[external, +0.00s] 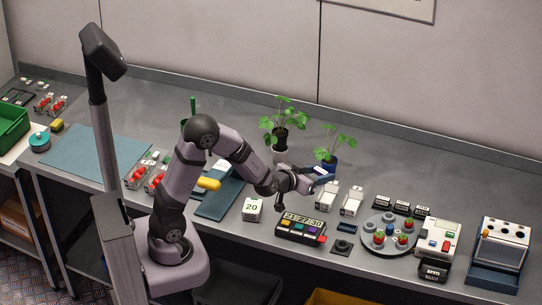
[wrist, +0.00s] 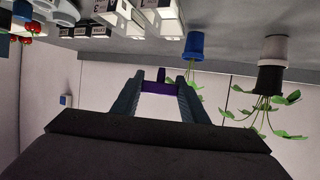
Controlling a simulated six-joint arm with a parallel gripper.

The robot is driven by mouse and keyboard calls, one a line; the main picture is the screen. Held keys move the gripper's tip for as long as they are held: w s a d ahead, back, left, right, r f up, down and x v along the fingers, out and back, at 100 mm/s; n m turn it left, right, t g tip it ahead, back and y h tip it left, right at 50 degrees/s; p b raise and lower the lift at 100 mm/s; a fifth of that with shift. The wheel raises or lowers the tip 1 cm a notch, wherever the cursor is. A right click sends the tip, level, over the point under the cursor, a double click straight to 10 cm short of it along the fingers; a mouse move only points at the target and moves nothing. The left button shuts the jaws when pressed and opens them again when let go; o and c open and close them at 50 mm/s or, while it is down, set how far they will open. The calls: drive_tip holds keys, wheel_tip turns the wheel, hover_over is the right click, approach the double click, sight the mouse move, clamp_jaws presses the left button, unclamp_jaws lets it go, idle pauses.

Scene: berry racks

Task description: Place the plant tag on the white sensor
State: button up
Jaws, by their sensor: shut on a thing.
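My gripper (external: 318,174) is shut on a dark purple piece (wrist: 158,88), apparently the plant tag, held between the two fingertips. The gripper is above the bench, in front of the blue-potted plant. I cannot tell for sure which thing is the white sensor. A white block marked 20 (external: 252,208) stands on the bench, left of and below the gripper. Two white units (external: 328,196) (external: 352,201) stand just right of it; white units also show at the top of the wrist view (wrist: 170,22).
Two potted plants, one in a white pot (external: 280,155) and one in a blue pot (external: 326,166), stand behind the gripper. A round grey tray (external: 370,245) with pots stands to the right, before several black blocks (external: 402,208).

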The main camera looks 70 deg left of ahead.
drive_tip(key=d+r+p, duration=0.2)
drive_tip(key=d, duration=0.6)
drive_tip(key=s+a+n+g+y, duration=0.2)
drive_tip(key=a+n+y, duration=0.1)
drive_tip(key=s+a+n+g+y, duration=0.1)
drive_tip(key=s+a+n+y, duration=0.1)
drive_tip(key=shift+s+r+g+p, duration=0.1)
drive_tip(key=shift+r+g+p, duration=0.2)
drive_tip(key=shift+r+g, duration=0.1)
drive_tip(key=n+g+y, duration=0.3)
drive_tip(key=n+g, duration=0.6)
hover_over(253, 206)
drive_tip(key=shift+f, duration=4.8)
